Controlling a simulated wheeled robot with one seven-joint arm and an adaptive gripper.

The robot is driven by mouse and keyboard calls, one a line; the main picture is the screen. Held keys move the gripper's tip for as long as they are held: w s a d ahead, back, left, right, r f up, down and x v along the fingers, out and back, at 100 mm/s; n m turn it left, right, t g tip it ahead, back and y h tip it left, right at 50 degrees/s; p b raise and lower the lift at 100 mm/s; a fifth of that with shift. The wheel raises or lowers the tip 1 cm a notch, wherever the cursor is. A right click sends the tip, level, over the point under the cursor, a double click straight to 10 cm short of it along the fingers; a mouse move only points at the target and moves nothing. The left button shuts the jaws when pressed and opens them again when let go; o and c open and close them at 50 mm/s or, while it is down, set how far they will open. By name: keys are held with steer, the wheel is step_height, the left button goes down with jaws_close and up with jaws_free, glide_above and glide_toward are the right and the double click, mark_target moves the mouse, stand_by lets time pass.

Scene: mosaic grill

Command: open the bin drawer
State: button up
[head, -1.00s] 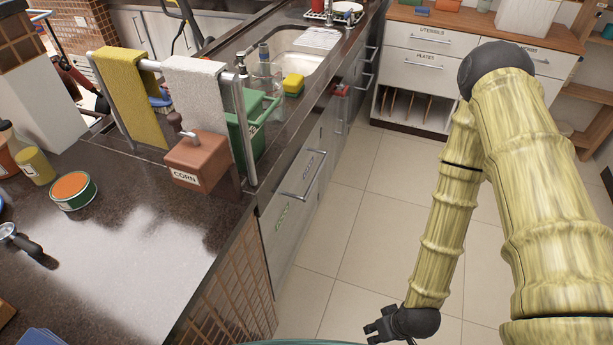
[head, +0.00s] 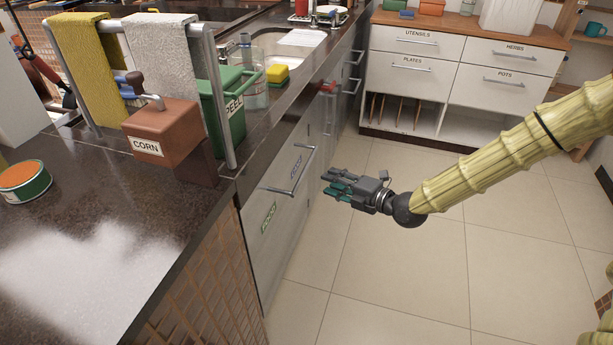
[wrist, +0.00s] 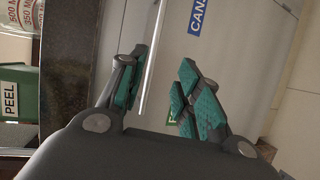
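The bin drawer (head: 274,245) is a pale front under the dark counter, with a green label and a blue label. It looks closed. Its metal bar handle (head: 304,172) stands out from the front. In the wrist view the handle (wrist: 151,62) crosses the gap between my fingers, and the drawer front (wrist: 232,62) with a blue "CANS" label lies behind it. My gripper (head: 328,183) is open and empty, its teal-padded fingers pointing left at the drawer. In the head view it is a short way right of the handle, apart from it. My gripper (wrist: 160,88) also shows spread in the wrist view.
The dark counter (head: 95,240) overhangs above the drawer. A brown "CORN" box (head: 165,128), a green "PEEL" bin (head: 232,118) and a towel rail (head: 215,85) stand near its edge. Tiled floor (head: 390,270) is free around my gripper. White cabinets (head: 440,50) stand behind.

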mark_target(306, 167)
steer(key=shift+n, duration=0.3)
steer(key=x, duration=0.7)
steer(key=r+x, duration=0.1)
steer(key=x, duration=0.3)
steer(key=shift+w, duration=0.25)
steer(key=shift+c, duration=0.4)
jaws_close()
